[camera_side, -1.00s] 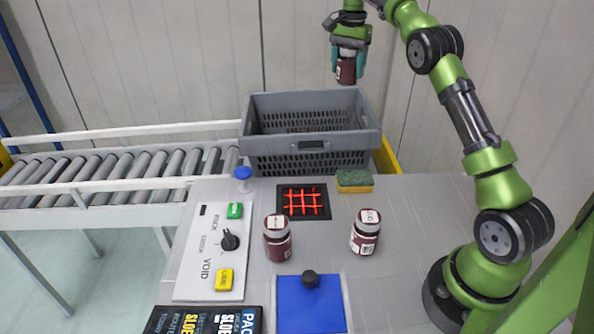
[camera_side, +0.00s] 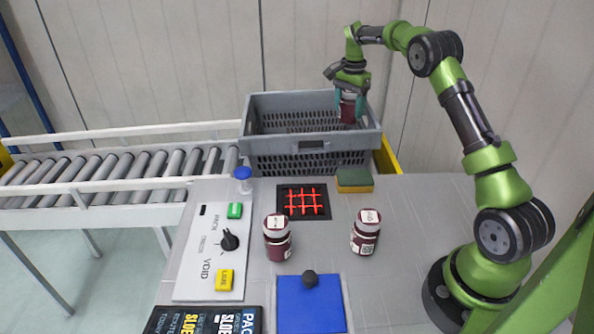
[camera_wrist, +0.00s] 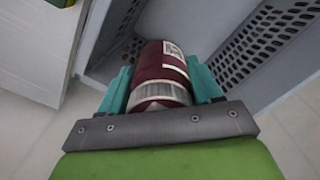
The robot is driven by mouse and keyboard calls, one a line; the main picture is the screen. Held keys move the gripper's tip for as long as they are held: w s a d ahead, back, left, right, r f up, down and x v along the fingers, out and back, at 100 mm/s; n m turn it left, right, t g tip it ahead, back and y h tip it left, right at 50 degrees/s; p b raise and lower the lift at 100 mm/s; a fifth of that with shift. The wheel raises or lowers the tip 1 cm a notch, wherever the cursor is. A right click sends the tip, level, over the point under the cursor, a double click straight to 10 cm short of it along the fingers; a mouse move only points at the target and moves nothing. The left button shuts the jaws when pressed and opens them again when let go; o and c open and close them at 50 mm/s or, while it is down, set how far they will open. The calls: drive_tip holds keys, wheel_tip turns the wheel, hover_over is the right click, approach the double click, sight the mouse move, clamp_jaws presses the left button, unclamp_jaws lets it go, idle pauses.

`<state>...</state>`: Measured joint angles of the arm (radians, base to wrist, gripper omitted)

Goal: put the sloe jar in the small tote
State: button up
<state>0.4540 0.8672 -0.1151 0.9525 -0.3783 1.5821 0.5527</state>
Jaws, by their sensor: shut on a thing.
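My gripper (camera_side: 349,98) is shut on a dark red jar (camera_side: 347,111) with a pale label. It holds the jar at the right end of the grey tote (camera_side: 262,148), at about rim height. In the wrist view the jar (camera_wrist: 160,75) lies between the teal fingers, with the tote's slotted wall (camera_wrist: 265,45) beyond it. The jar's label is too small to read, and I cannot tell whether its base touches the tote. Two more dark red jars with white lids stand on the table, one at the left (camera_side: 278,240) and one at the right (camera_side: 365,234).
A roller conveyor (camera_side: 110,178) runs to the left. On the table are a control panel (camera_side: 212,245), a black pad with red lines (camera_side: 303,202), a sponge (camera_side: 354,181), a blue-topped object (camera_side: 242,175), a blue pad with a black knob (camera_side: 312,306) and a dark sign (camera_side: 205,320).

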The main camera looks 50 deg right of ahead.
wheel_tip(320, 180, down, 19)
drive_tip(key=shift+f, duration=0.2)
idle(0.3)
drive_tip(key=shift+f, duration=0.1)
drive_tip(key=o, duration=1.3)
drive_tip(key=shift+o, duration=0.2)
wheel_tip(320, 180, up, 12)
